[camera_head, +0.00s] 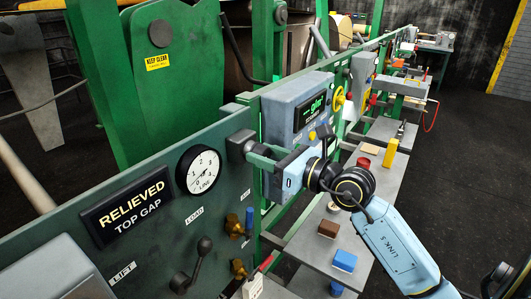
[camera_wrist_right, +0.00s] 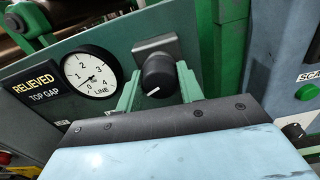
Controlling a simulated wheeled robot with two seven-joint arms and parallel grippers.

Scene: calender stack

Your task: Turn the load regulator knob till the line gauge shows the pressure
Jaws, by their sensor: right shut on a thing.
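The load regulator knob (camera_wrist_right: 158,72) is black and round with a white mark, on a grey square plate of the green panel. My right gripper (camera_wrist_right: 157,86) has its two green fingers on either side of the knob and is shut on it. In the head view my right gripper (camera_head: 250,150) reaches the panel from the right and mostly hides the knob. The white round line gauge (camera_head: 198,170) is left of the knob; it also shows in the wrist view (camera_wrist_right: 90,68). Its needle is too fine to read surely. My left gripper is not in view.
A lit sign (camera_head: 128,207) reads RELIEVED, TOP GAP. A black lever (camera_head: 196,262) and brass valves (camera_head: 234,224) are below the gauge. A grey display box (camera_head: 298,108) stands right of the knob. A shelf (camera_head: 340,222) with small blocks runs below my right arm.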

